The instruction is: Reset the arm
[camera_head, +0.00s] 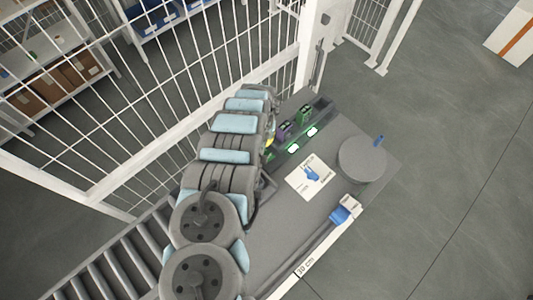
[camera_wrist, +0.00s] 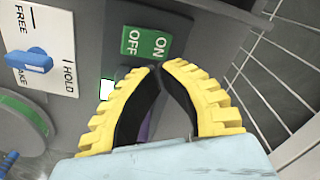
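My gripper (camera_wrist: 160,68) has yellow ribbed fingers with black inner pads. In the wrist view its tips meet just below a green ON/OFF switch (camera_wrist: 146,44), and I see nothing held between them. I cannot tell whether the tips touch the panel. In the head view my arm reaches over the grey panel (camera_head: 262,235), and only a bit of yellow finger shows beside the switches. The green switch (camera_head: 304,113) and a purple switch (camera_head: 284,130) stand side by side. The purple one is mostly hidden behind my fingers in the wrist view.
Lit indicators (camera_head: 312,132) sit beside the switches. A FREE/HOLD placard (camera_wrist: 60,45) carries a blue lever (camera_wrist: 28,60). A round disc (camera_head: 362,160) with a blue knob (camera_head: 378,141) and a blue slider (camera_head: 340,214) are nearby. White mesh fencing (camera_head: 190,60) stands behind my arm.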

